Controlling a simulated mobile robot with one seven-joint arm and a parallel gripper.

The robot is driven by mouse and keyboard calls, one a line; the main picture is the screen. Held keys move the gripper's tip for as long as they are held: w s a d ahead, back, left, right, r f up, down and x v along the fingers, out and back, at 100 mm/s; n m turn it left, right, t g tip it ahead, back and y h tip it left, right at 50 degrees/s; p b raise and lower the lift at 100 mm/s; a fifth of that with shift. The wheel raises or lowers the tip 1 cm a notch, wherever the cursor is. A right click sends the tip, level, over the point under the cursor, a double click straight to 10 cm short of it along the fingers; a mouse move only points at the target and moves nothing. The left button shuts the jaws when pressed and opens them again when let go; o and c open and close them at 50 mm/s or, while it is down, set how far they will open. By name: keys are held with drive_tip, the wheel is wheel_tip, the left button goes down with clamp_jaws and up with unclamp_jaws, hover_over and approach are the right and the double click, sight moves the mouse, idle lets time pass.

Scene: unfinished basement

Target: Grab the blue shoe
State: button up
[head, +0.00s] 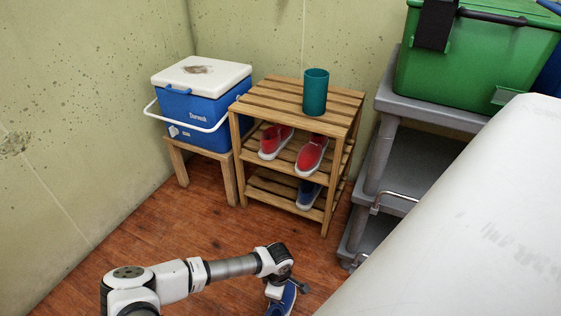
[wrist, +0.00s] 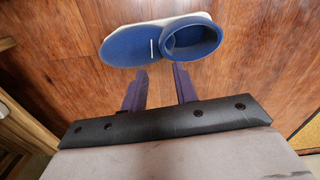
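A blue shoe (head: 284,303) with a pale sole lies on the wooden floor at the bottom of the head view, partly hidden by my gripper (head: 282,286). In the wrist view, the blue shoe (wrist: 128,46) lies sideways, its toe to the left and its round opening to the right. The two fingers of my gripper (wrist: 160,80) are apart, with nothing visible between them. Their tips reach the shoe's near edge in the picture; I cannot tell whether they touch it.
Two red shoes (head: 311,156) are on the rack's middle shelf and a teal cup (head: 315,92) is on top. A blue cooler (head: 199,108) stands on a wooden stool (head: 230,175) at left. A grey cart (head: 405,160) and a white surface (head: 470,230) occupy the right.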

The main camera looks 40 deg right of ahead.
wheel_tip(320, 180, down, 9)
drive_tip(key=b, duration=0.3)
drive_tip(key=shift+r, duration=0.2)
clamp_jaws()
idle(1.3)
